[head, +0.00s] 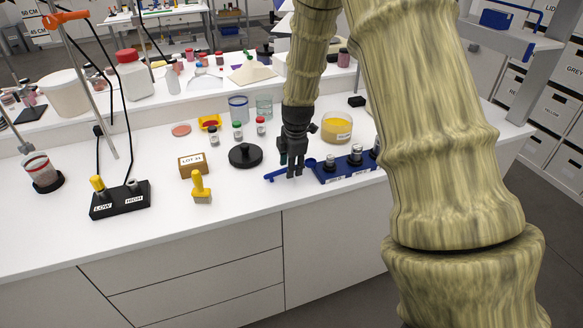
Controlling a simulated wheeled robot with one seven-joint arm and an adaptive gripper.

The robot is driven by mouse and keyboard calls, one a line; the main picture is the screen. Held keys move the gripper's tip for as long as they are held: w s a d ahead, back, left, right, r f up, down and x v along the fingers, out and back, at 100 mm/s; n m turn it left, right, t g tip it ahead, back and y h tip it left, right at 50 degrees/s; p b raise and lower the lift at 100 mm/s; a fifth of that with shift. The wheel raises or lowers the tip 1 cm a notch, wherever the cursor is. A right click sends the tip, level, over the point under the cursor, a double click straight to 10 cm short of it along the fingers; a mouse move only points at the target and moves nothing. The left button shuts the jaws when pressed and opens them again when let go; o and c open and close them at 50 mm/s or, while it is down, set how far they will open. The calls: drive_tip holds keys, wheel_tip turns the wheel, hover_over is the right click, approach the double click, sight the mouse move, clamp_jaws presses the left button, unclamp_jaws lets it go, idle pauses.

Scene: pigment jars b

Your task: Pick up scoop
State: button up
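A blue scoop (274,177) is at the front of the white bench, left of a blue block. My gripper (291,173) is dark and points down over the middle of the scoop. The fingers hide part of the scoop. I cannot tell whether they touch it or whether they are closed on it.
A blue block (339,178) holding small weights or jars is just right. A black round stand (245,156) is left, with small capped vials behind. A yellow jar (337,127) stands behind right. Further left are a LOT box (193,165), a yellow-handled stamp (200,187) and a black LOW/HIGH box (120,202).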

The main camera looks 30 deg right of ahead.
drive_tip(key=shift+f, duration=0.35)
clamp_jaws()
drive_tip(key=shift+r, duration=0.1)
